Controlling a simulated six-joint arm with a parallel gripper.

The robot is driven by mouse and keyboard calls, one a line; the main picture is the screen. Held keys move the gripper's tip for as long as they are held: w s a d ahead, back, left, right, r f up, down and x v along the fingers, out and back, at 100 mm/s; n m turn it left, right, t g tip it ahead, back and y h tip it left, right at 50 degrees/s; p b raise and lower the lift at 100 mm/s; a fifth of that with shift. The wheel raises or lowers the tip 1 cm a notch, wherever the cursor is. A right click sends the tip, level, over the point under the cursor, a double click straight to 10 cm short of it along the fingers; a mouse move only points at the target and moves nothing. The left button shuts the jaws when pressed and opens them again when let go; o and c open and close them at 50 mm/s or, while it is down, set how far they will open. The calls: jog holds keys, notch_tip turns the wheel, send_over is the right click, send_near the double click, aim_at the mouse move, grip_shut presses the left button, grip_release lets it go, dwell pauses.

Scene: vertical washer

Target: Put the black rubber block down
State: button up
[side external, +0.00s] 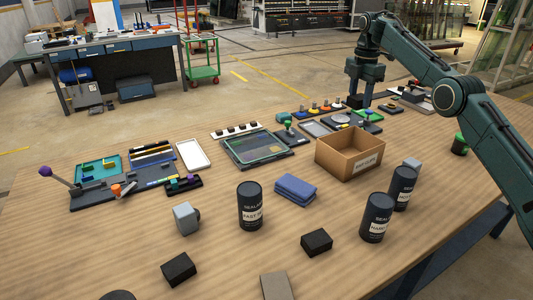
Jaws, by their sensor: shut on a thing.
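My gripper (361,99) is at the far right of the table, pointing down behind the cardboard box. It is shut on a small dark piece (355,102), which looks like the black rubber block; the fingers hide most of it. Whether it touches the surface below is too small to tell. Two other black blocks lie on the near part of the table, one at the front left (179,269) and one at the front middle (316,242).
An open cardboard box (350,160), a folded blue cloth (295,189) and black sealant cans (250,207) (376,218) stand on the wooden table. Trays and small parts (258,147) line its far side. Bare wood shows at the front left (90,245).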

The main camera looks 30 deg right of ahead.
jog(key=shift+f, duration=0.15)
notch_tip(320, 180, down, 14)
dwell(0.7)
jog(key=shift+f, duration=2.85)
jog(key=shift+f, duration=0.15)
jog(key=o, duration=1)
